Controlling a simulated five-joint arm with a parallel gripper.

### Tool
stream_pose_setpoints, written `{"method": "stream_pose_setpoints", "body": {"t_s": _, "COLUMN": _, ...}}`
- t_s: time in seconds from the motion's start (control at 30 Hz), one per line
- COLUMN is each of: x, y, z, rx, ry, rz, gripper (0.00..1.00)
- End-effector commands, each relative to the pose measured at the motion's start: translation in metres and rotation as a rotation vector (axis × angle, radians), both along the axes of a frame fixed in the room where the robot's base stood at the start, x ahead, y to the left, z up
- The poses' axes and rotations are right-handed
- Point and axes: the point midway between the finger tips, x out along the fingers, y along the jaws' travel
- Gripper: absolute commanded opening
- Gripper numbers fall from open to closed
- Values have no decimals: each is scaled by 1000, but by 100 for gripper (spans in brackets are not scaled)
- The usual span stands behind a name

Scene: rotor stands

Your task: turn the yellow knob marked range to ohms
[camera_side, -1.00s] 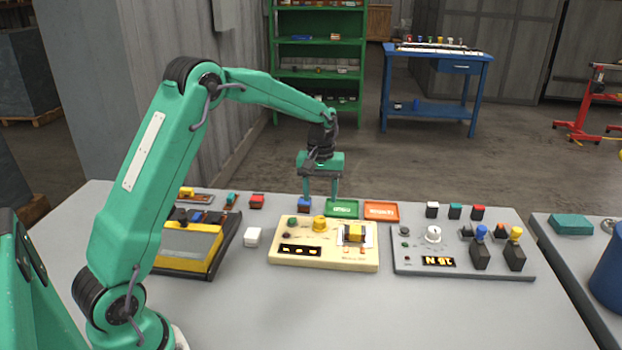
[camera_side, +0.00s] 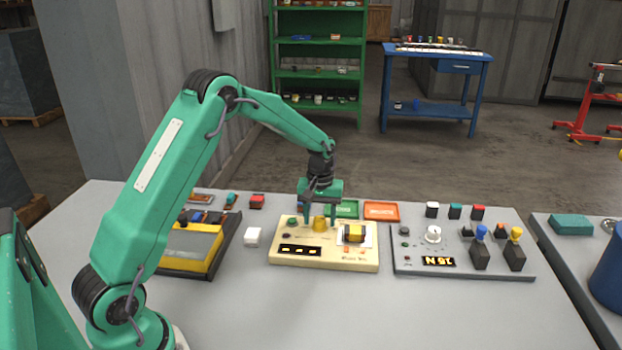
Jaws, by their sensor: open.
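The yellow knob (camera_side: 320,223) stands on the upper middle of a cream instrument box (camera_side: 325,262) in the centre of the table. Its marking is too small to read. My gripper (camera_side: 320,224) points down over the box with its jaws open, one finger on each side of the knob. I cannot tell whether the fingers touch it. A second yellow part (camera_side: 355,232) is at the box's right.
A grey panel (camera_side: 460,262) with a white dial and two levers lies to the right. The front table is clear.

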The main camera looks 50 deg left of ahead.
Motion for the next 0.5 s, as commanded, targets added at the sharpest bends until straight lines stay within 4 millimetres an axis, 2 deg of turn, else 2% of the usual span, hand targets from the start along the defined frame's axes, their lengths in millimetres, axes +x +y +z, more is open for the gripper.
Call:
{"method": "stream_pose_setpoints", "body": {"t_s": 0.1, "x": 0, "y": 0, "z": 0, "rx": 0, "ry": 0, "rz": 0, "gripper": 50}}
{"method": "stream_pose_setpoints", "body": {"t_s": 0.3, "x": 0, "y": 0, "z": 0, "rx": 0, "ry": 0, "rz": 0, "gripper": 11}}
{"method": "stream_pose_setpoints", "body": {"t_s": 0.33, "x": 0, "y": 0, "z": 0, "rx": 0, "ry": 0, "rz": 0, "gripper": 7}}
{"method": "stream_pose_setpoints", "body": {"t_s": 0.5, "x": 0, "y": 0, "z": 1, "rx": 0, "ry": 0, "rz": -3, "gripper": 7}}
